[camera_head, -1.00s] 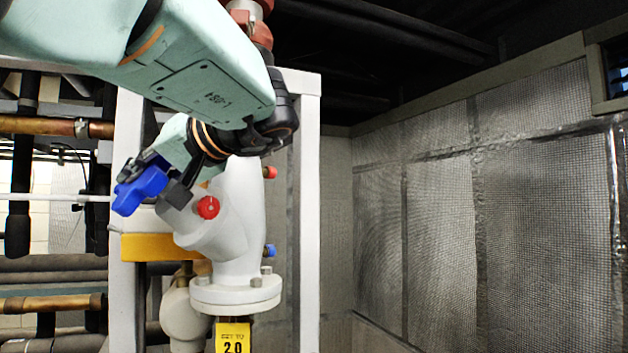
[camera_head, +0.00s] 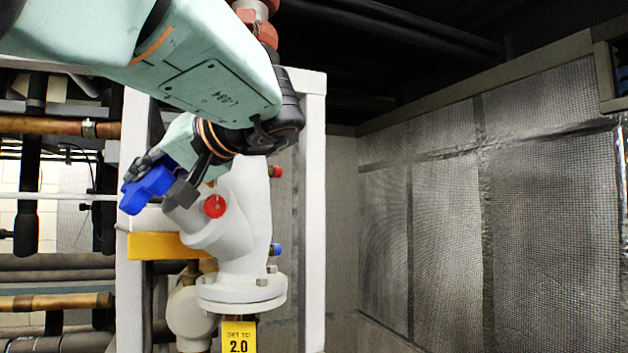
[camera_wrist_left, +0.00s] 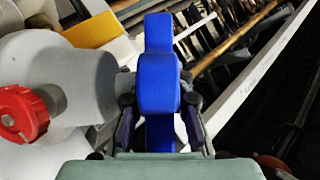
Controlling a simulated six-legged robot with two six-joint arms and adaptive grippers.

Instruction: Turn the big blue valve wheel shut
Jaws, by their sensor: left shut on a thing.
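The big blue valve wheel (camera_head: 148,187) is at the left end of the slanted bonnet of a white valve body (camera_head: 235,240). It also shows in the left wrist view (camera_wrist_left: 158,80), seen edge-on. My left gripper (camera_head: 176,185) is shut on the wheel, its dark fingers on either side of it in the left wrist view (camera_wrist_left: 158,122). Part of the wheel is hidden behind the fingers in the head view. My right gripper is not in view.
A red knob (camera_head: 215,206) sits on the valve body near my left gripper. A white upright post (camera_head: 313,220) stands to the right. A yellow bar (camera_head: 160,246) lies below the wheel. Pipes (camera_head: 55,127) run at the left. A mesh-covered wall (camera_head: 540,200) stands at the right.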

